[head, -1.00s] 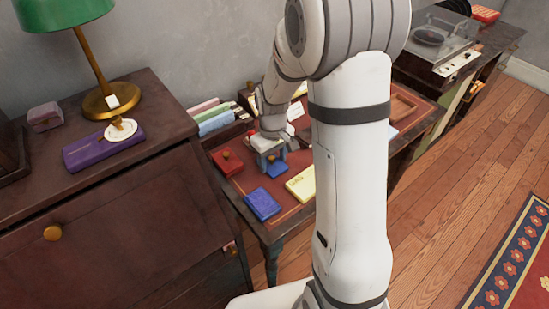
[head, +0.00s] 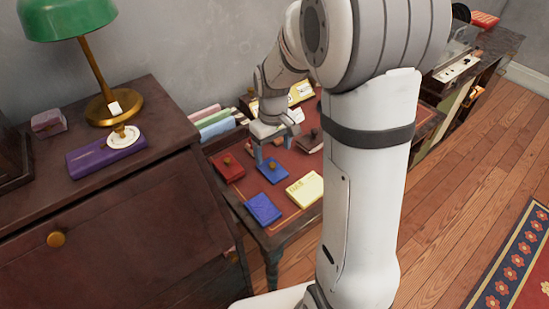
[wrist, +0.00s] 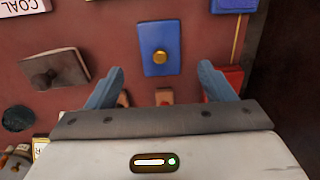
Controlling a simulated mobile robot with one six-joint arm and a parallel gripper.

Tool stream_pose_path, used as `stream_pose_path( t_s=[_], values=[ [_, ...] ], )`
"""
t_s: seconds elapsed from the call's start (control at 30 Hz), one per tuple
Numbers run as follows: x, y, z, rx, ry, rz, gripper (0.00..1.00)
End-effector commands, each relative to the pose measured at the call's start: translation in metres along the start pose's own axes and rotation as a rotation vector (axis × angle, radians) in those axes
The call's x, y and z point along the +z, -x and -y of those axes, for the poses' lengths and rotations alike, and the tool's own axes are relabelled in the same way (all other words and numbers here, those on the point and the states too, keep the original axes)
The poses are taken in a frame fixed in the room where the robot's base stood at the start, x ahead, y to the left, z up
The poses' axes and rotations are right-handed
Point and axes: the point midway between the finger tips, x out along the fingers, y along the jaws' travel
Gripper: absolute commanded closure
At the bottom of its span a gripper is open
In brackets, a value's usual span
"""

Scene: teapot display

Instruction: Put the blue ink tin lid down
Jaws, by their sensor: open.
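The blue ink tin lid (head: 271,172), a flat blue rectangle with a gold knob, lies on the red desk top. It also shows in the wrist view (wrist: 160,62), ahead of the fingers and between their lines. My gripper (head: 274,155) is open and empty, above and behind the lid in the head view. In the wrist view its two blue-grey fingers (wrist: 161,70) stand apart, with nothing between them touching. Whether anything lies under the lid cannot be told.
A red knobbed box (head: 227,168) lies left of the lid, a blue flat block (head: 263,208) in front, a yellow pad (head: 306,189) to the right. A dark knobbed block (wrist: 53,69) is at the left in the wrist view.

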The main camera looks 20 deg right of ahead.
Motion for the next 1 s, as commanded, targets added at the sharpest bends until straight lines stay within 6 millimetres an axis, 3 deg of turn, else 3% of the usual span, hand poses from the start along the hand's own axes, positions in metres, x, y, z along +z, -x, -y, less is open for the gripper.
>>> stream_pose_path(
  t_s=[0.03,0.2,0.47,0.57,0.73,1.0],
  values=[
    [-0.001,0.014,-0.001,0.002,0.000,-0.005,0.24],
    [-0.001,0.040,-0.001,0.001,-0.001,-0.003,0.24],
    [0.010,0.062,0.004,0.005,-0.025,-0.014,0.24],
    [0.031,0.074,0.013,0.014,-0.070,-0.038,0.24],
    [0.081,0.094,0.034,0.028,-0.187,-0.095,0.24],
    [0.147,0.100,0.062,0.036,-0.344,-0.172,0.24]
  ],
)
